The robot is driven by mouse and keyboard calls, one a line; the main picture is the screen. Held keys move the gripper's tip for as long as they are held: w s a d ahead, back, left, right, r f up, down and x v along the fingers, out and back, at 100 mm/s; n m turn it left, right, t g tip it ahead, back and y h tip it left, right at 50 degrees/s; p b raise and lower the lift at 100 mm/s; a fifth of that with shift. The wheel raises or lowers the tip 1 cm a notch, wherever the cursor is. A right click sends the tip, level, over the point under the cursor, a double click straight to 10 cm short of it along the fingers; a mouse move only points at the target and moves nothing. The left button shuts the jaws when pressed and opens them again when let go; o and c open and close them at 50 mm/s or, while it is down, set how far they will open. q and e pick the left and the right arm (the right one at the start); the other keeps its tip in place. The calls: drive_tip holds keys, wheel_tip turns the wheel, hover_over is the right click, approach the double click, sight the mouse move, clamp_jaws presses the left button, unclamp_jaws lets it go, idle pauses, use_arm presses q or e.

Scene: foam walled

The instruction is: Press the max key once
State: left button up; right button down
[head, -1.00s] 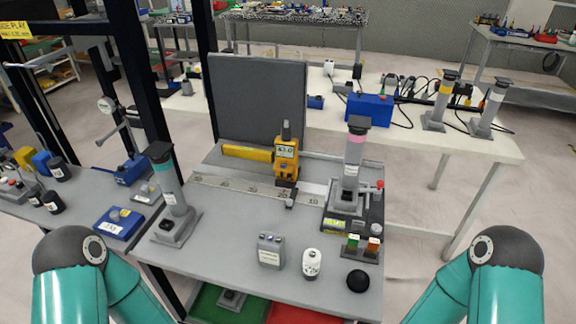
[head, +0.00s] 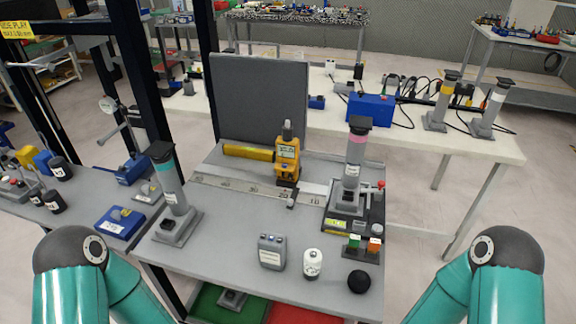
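No key labelled max can be read at this size. A yellow handheld meter (head: 287,160) with a small display stands upright near the back middle of the grey table (head: 235,230), beside a marked grey rail (head: 225,185). The lettering on its display and its keys is too small to read. A small grey box (head: 271,251) with dark knobs or buttons on top and a white label stands at the front of the table. Neither gripper is in view; only my teal arm links show at the lower left and lower right.
A white cylinder (head: 312,263) and a black ball (head: 359,281) stand at the table's front. Grey column stands (head: 171,190) and (head: 352,165) rise at left and right. A dark upright panel (head: 260,98) is behind. The table's middle left is mostly clear.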

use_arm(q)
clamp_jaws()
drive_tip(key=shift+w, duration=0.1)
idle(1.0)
